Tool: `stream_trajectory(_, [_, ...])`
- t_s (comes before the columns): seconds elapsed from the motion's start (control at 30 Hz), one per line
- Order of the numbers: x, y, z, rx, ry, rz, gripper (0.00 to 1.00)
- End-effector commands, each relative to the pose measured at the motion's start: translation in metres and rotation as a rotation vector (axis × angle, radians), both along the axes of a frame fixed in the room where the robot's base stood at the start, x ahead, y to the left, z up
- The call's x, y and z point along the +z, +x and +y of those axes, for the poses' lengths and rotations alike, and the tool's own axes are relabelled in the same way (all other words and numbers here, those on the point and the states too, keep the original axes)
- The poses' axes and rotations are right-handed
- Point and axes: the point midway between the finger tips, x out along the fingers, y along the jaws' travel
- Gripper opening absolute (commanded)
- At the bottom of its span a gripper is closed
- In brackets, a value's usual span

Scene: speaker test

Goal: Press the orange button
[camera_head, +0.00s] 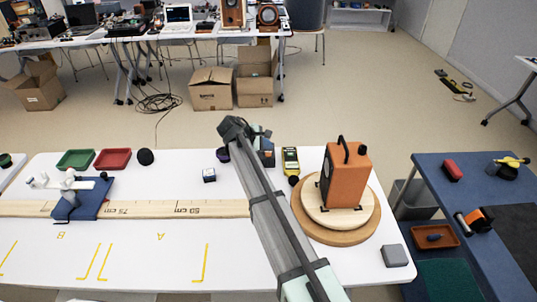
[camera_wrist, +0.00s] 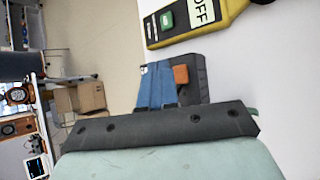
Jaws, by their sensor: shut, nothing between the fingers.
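The orange button (camera_wrist: 181,74) is a small orange square on a dark grey box (camera_wrist: 200,68) in the wrist view. My gripper (camera_wrist: 152,68) shows there with its blue fingers together and nothing between them. The fingertips are beside the button, to its left in that view, in front of part of the box. I cannot tell whether they touch the box. In the head view my gripper (camera_head: 264,136) is at the far end of my arm. The box is small and partly covered there, beside the yellow meter.
The yellow meter (camera_head: 290,161) stands close by, with a green button and an OFF label in the wrist view. An orange speaker (camera_head: 347,180) sits on a round wooden turntable (camera_head: 374,220) to the right. A wooden ruler (camera_head: 150,209) and blue stand (camera_head: 91,203) lie left.

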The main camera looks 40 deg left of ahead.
Motion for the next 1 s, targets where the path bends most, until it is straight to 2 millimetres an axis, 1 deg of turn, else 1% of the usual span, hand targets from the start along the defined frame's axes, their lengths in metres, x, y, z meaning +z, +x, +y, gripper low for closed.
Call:
stream_trajectory(0.63, [0.051, 0.000, 0.000, 0.000, 0.001, 0.001, 0.00])
stream_trajectory(0.77, [0.055, 0.000, 0.000, 0.000, 0.001, 0.001, 0.00])
stream_trajectory(1.0, [0.055, 0.001, 0.000, 0.000, 0.000, 0.001, 0.00])
